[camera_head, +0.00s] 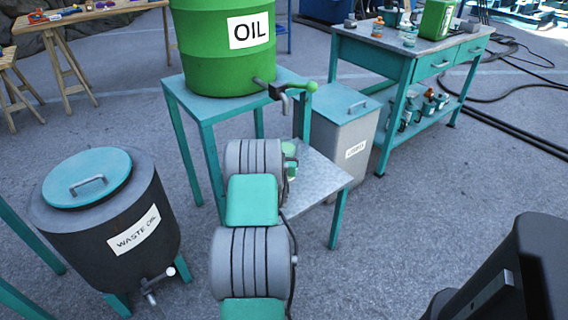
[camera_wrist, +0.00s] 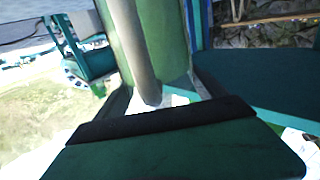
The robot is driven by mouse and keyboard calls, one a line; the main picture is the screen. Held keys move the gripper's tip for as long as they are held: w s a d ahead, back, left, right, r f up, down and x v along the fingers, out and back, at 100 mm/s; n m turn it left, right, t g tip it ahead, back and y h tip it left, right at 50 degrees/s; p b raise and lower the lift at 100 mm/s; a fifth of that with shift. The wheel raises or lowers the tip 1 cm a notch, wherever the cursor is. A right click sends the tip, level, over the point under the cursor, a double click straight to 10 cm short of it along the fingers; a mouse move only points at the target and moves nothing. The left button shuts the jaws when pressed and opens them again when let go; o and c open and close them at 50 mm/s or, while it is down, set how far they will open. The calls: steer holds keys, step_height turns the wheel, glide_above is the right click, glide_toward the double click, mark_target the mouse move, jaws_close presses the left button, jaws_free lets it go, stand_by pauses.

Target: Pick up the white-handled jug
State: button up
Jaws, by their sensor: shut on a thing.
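The jug has a green body (camera_wrist: 170,45) and a pale, off-white upright handle (camera_wrist: 137,50), both close up in the wrist view. My gripper (camera_wrist: 155,105) is shut on the handle, with its dark jaw parts across the foot of the visible handle. In the head view my arm hides the gripper and most of the jug. A small green part (camera_head: 291,160), probably of the jug, shows just right of my arm, over the metal shelf (camera_head: 318,178). I cannot tell whether the jug touches the shelf.
A green oil drum (camera_head: 215,55) stands on a teal stand, its tap (camera_head: 285,93) jutting out above the shelf. A lidded grey bin (camera_head: 345,125) is just behind. A dark waste-oil drum (camera_head: 110,230) stands at left, a teal workbench (camera_head: 400,52) at back right. Open floor lies at right.

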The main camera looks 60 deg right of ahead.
steer(key=shift+d+r, duration=0.1)
steer(key=shift+r, duration=0.25)
